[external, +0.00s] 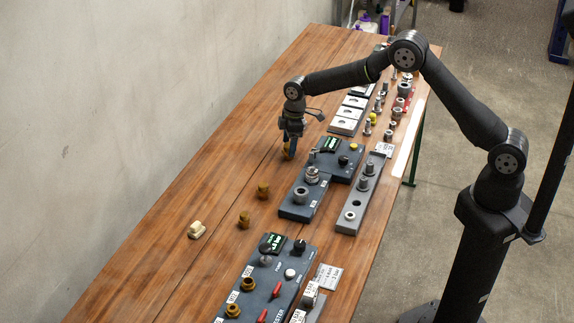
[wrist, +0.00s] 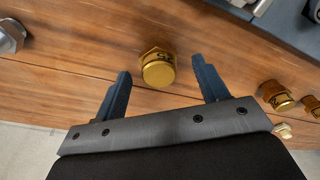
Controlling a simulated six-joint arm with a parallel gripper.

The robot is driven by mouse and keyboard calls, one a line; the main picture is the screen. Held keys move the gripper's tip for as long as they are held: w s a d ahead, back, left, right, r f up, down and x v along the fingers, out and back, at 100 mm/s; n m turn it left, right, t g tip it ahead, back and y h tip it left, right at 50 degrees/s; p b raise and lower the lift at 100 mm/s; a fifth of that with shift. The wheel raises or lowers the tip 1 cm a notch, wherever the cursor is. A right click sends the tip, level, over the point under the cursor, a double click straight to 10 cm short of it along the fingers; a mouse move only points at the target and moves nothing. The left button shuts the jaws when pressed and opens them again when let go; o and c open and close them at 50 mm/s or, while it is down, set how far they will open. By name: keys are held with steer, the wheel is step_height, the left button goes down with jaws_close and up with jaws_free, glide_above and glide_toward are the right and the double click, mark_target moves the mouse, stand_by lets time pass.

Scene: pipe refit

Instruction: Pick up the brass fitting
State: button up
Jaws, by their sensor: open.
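A brass fitting (wrist: 157,70) with a hex collar and a round cap stands on the wooden table, between and slightly beyond my open fingers in the wrist view. In the external view this fitting (external: 288,153) is partly hidden behind my gripper (external: 290,143), which points down over it. In the wrist view the fingers of my gripper (wrist: 160,74) show a gap on both sides of the fitting and hold nothing.
A grey block with a green display (external: 328,144) stands just right of my gripper. A tester panel (external: 262,285) lies at the near end. A cream part (external: 196,230) sits at left. Several small metal parts (external: 388,110) crowd the far right. The table's left strip is clear.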

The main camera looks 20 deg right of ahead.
steer(key=shift+f, duration=0.75)
steer(key=shift+c, duration=0.5)
steer(key=c, duration=1)
steer(key=shift+r, duration=0.1)
